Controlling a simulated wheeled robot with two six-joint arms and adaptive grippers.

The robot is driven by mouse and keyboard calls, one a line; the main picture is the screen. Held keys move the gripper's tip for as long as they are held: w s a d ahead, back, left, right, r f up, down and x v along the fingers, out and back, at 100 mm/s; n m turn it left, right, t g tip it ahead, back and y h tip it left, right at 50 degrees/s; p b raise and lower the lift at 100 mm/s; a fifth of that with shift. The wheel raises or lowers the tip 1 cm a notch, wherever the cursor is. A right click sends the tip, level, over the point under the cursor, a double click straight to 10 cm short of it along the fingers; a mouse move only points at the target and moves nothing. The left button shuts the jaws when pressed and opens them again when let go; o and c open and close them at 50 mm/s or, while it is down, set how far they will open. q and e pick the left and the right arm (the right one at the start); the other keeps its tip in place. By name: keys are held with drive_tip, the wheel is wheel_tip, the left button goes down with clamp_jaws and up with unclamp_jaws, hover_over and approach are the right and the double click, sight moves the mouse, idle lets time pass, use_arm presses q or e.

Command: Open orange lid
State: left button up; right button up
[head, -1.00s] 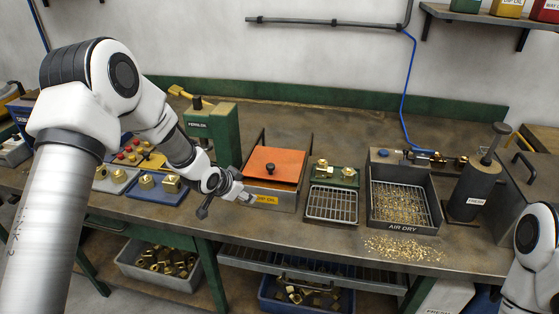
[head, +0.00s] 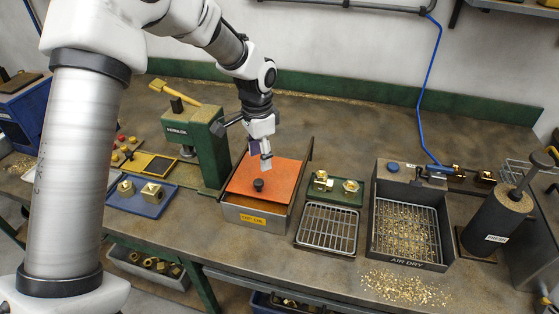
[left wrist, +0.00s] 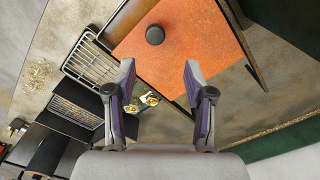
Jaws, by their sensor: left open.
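The orange lid (head: 270,180) lies over a grey metal box (head: 256,219) with a yellow label on its front. A dark round knob (head: 258,184) stands on the lid near its front edge. My left gripper (head: 266,163) points down above the rear part of the lid, behind the knob. In the left wrist view my left gripper (left wrist: 158,82) is open with nothing between its fingers. There the orange lid (left wrist: 190,50) and the knob (left wrist: 155,35) show beyond the fingertips. My right gripper is not in view.
A green machine (head: 197,145) stands close left of the box. Right of it are a green tray with brass fittings (head: 335,188), a wire rack (head: 327,228) and the air dry tray (head: 380,243) with brass chips. A dark cylinder (head: 492,222) stands further right.

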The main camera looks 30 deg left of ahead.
sight(259, 181)
use_arm(q)
drive_tip(key=shift+s+f, duration=0.15)
drive_tip(key=shift+f, duration=0.2)
drive_tip(key=shift+s+f+p, duration=0.45)
drive_tip(key=shift+s+f, duration=0.45)
drive_tip(key=shift+f, duration=0.25)
drive_tip(key=f, duration=0.4)
drive_tip(key=shift+w+p, duration=0.3)
drive_tip(key=shift+w, duration=0.1)
drive_tip(key=shift+w+f, duration=0.15)
drive_tip(key=shift+f, duration=0.1)
drive_tip(key=shift+s+r, duration=0.2)
drive_tip(key=shift+s, duration=0.05)
drive_tip(key=shift+c, duration=0.3)
drive_tip(key=shift+s, duration=0.1)
drive_tip(key=c, duration=0.6)
clamp_jaws()
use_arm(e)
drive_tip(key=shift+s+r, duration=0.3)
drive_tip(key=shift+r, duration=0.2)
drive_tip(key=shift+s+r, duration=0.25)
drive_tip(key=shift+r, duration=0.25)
